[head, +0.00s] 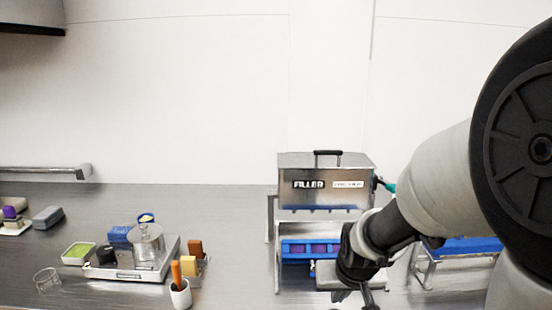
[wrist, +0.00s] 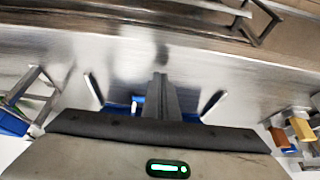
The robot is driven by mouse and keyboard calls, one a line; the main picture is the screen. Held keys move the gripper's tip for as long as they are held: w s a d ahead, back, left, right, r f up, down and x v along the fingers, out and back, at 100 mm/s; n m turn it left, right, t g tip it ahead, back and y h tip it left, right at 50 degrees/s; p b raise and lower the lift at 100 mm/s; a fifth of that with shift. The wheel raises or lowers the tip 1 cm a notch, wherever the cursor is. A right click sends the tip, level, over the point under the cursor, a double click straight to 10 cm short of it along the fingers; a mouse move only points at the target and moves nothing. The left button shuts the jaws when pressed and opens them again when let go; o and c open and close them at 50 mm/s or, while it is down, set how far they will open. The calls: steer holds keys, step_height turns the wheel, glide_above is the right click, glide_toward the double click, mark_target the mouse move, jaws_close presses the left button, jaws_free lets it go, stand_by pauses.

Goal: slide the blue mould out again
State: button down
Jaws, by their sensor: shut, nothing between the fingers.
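The blue mould (head: 310,249), with purple fill in its cavities, sits under the steel filler (head: 325,182) in the head view. My gripper (head: 366,298) is in front of the filler, to the right of the visible mould, and its wrist hides the mould's right part. In the wrist view my gripper (wrist: 160,85) is shut, its fingers together and empty. Blue parts (wrist: 122,108) show behind the gripper body there, mostly hidden. I cannot tell whether the fingers touch the mould.
Another blue piece (head: 465,246) rests on a metal stand at right, partly behind my arm. A scale (head: 150,262) with a steel pot, a green-filled dish (head: 79,253), a glass (head: 47,281) and a white cup (head: 180,294) stand at left. Bare counter lies between cup and filler.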

steer(key=s, duration=0.6)
stand_by(2.6)
steer(key=shift+s+b, duration=2.35)
steer(key=shift+b, duration=0.8)
stand_by(1.6)
